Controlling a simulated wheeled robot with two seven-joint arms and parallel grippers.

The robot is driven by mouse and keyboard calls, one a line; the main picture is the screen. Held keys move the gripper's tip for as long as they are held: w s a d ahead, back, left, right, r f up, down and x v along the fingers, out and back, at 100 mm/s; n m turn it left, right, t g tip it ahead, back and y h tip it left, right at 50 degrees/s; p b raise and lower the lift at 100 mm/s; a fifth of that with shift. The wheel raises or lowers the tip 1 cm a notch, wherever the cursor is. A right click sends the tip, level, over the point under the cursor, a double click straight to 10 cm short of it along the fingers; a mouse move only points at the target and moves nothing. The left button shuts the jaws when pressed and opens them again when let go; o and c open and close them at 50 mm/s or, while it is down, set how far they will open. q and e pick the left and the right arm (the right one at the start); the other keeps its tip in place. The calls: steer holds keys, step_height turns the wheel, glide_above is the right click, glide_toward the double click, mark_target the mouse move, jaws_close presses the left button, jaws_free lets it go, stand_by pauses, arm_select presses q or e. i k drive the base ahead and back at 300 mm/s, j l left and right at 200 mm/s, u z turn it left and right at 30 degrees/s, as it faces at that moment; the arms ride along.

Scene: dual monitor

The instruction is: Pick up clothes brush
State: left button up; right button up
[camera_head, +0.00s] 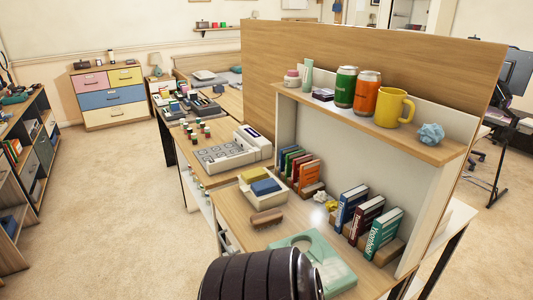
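A small brown brush (267,218) with a wooden-looking body lies on the desk (240,226) near its left front edge. It looks like the clothes brush and stands clear of other things. A dark ribbed part of my own arm fills the bottom middle of the view, nearer than the brush and below it. I cannot tell which arm it belongs to. No fingertips of either gripper show.
A pale green tray-like device (320,262) lies right of the brush. A cream box with a blue item (265,187) stands behind it. Books (372,222) and crumpled paper (325,203) are to the right. A shelf (375,122) with cans and a mug overhangs the desk.

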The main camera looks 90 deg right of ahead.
mark_target(261, 221)
steer(key=i+z, duration=0.2)
steer(key=z, duration=0.3)
steer(key=i+z, duration=0.25)
steer(key=z, duration=0.2)
steer(key=i+j+z, duration=0.1)
steer(key=z, duration=0.4)
steer(key=i+j+z, duration=0.25)
steer(key=z, duration=0.2)
steer(key=i, duration=0.05)
